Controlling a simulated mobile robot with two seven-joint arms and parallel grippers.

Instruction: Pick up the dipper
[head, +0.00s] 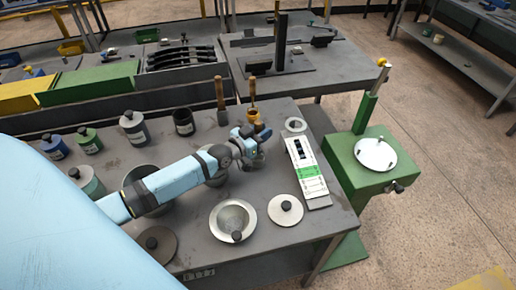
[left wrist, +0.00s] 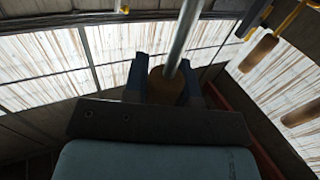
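My left gripper (head: 262,134) is over the grey bench in the head view. It is beside a brass-coloured cup-like piece (head: 254,115) with an upright wooden handle (head: 252,89). In the left wrist view a brown rounded piece (left wrist: 166,88) lies between the two dark blue fingers, with a metal rod (left wrist: 184,35) running up from it. It looks like the dipper, but I cannot be sure. Its sides meet both finger edges in the picture; whether they grip it is not clear. My right gripper is in neither view.
A second wooden-handled tool (head: 220,98) stands to the left. Bottles (head: 133,127), a dark jar (head: 184,122), a metal bowl (head: 233,218) and a lid (head: 286,210) surround the arm. A white-and-green panel (head: 306,168) lies right. A green stand (head: 372,172) is beside the bench.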

